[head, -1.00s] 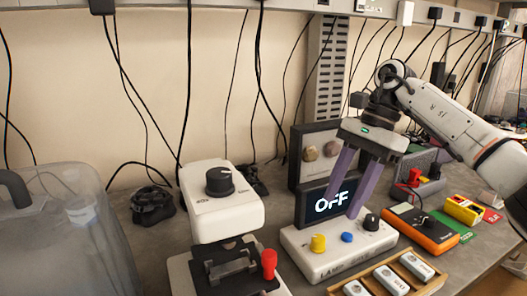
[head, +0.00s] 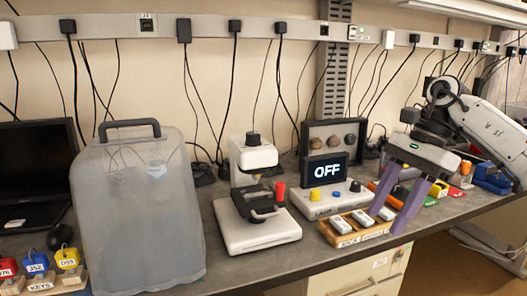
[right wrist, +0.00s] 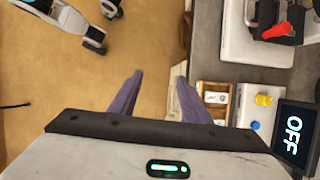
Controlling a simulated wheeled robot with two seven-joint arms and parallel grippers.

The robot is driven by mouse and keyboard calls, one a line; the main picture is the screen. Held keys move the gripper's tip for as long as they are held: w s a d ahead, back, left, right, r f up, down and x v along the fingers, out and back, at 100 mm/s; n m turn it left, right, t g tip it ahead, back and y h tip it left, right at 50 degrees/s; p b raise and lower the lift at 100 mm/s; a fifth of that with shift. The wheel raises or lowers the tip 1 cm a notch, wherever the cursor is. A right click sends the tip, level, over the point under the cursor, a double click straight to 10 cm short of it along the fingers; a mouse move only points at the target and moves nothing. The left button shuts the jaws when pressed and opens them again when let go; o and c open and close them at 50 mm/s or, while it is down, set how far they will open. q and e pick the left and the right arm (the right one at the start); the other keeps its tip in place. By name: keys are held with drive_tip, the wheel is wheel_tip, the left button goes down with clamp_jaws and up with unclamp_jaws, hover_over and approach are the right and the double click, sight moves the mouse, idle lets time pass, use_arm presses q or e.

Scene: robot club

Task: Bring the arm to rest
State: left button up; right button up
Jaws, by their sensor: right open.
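My right gripper (head: 387,220) is open and empty, with its two purple fingers pointing down. In the head view it hangs in front of the right end of the wooden tray (head: 347,241), over the front edge of the bench. In the right wrist view the gripper (right wrist: 158,80) has floor between and beyond its fingers, and the tray (right wrist: 201,117) lies to its right. My right arm (head: 490,130) comes in bent from the right. My left gripper does not show in the head view.
The bench (head: 290,262) holds a control box with an OFF display (head: 325,170), a white device with a black knob (head: 253,154) and a large clear container (head: 140,215). A dark monitor (head: 30,160) and key blocks stand at the left. Floor (head: 440,270) shows right of the drawers.

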drive_tip(key=s+d+m+t, duration=0.25)
drive_tip(key=d+m, duration=0.25)
drive_tip(key=d, duration=1.6)
drive_tip(key=w+a+f+m+t+y, duration=0.3)
drive_tip(key=a+f+m+t+y, duration=0.4)
drive_tip(key=a+f+m, duration=0.95)
drive_tip(key=s+d+f+m+h, duration=0.3)
drive_tip(key=s+f+m+h, duration=0.1)
drive_tip(key=s+f+m, duration=0.5)
drive_tip(key=s+d+f+m+g+h, duration=0.1)
drive_tip(key=s+d+f+m+h, duration=0.2)
drive_tip(key=s+f+m, duration=0.55)
drive_tip(key=s+d+f+m+h, duration=0.4)
drive_tip(key=s+f+m, duration=0.4)
drive_tip(key=s+f, duration=0.15)
drive_tip(key=a+f+m+t+y, duration=0.1)
drive_tip(key=a+m, duration=0.7)
drive_tip(key=a, duration=1.4)
drive_tip(key=shift+s+f+y, duration=0.3)
drive_tip(key=shift+f+y, duration=0.3)
drive_tip(key=shift+f, duration=0.05)
